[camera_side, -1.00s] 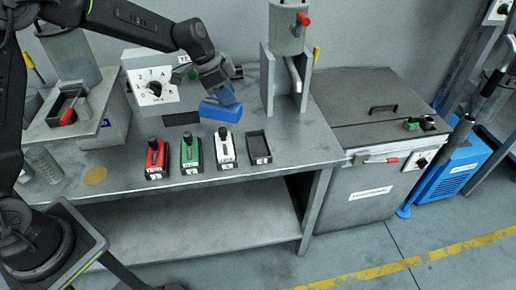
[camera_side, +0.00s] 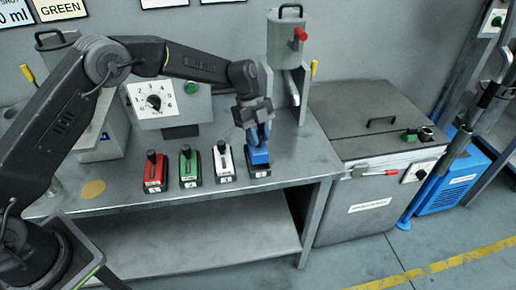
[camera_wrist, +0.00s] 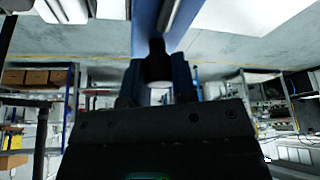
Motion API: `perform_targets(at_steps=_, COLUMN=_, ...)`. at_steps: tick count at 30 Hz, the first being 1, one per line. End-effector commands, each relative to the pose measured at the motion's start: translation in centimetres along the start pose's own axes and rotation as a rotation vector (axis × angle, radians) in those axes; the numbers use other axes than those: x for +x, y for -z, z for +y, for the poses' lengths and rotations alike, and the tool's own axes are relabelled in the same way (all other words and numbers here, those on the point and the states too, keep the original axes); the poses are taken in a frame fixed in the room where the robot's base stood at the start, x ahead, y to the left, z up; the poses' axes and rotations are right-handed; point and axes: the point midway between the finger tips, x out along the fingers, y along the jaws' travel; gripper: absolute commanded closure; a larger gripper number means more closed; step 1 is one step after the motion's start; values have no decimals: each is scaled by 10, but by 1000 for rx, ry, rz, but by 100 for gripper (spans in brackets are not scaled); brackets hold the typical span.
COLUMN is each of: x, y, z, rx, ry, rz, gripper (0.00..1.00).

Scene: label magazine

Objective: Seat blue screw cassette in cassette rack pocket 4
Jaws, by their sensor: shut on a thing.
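The blue screw cassette (camera_side: 259,157) is upright at pocket 4 (camera_side: 262,174), the rightmost rack pocket on the bench. It appears lowered onto or into the pocket; I cannot tell whether it is fully down. My gripper (camera_side: 260,138) is directly above it, pointing down and shut on its handle. In the wrist view, my gripper (camera_wrist: 157,85) has its fingers around a dark round handle (camera_wrist: 157,62), with the blue cassette body (camera_wrist: 146,25) beyond. The pocket floor is hidden.
A red cassette (camera_side: 155,172), a green cassette (camera_side: 190,167) and a white cassette (camera_side: 224,163) stand in pockets to the left. A grey dispenser (camera_side: 287,45) stands behind pocket 4. A dial box (camera_side: 155,98) is at the back left. Bench to the right is clear.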

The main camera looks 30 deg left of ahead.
Motion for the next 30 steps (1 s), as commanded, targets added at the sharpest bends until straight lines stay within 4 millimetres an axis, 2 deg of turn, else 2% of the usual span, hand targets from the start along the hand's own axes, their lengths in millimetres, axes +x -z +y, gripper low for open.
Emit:
perform_targets(at_steps=5, x=13, y=-5, z=0, rx=-1, ry=0, rz=0, gripper=100)
perform_targets(at_steps=11, x=37, y=-16, z=0, rx=-2, ry=1, rz=-1, gripper=100)
perform_targets(at_steps=22, x=41, y=-17, z=0, rx=-2, ry=2, rz=-2, gripper=100)
perform_targets(at_steps=23, x=42, y=-18, z=0, rx=-2, ry=1, rz=-2, gripper=74)
perform_targets(at_steps=30, x=41, y=-18, z=0, rx=-2, ry=1, rz=-2, gripper=51)
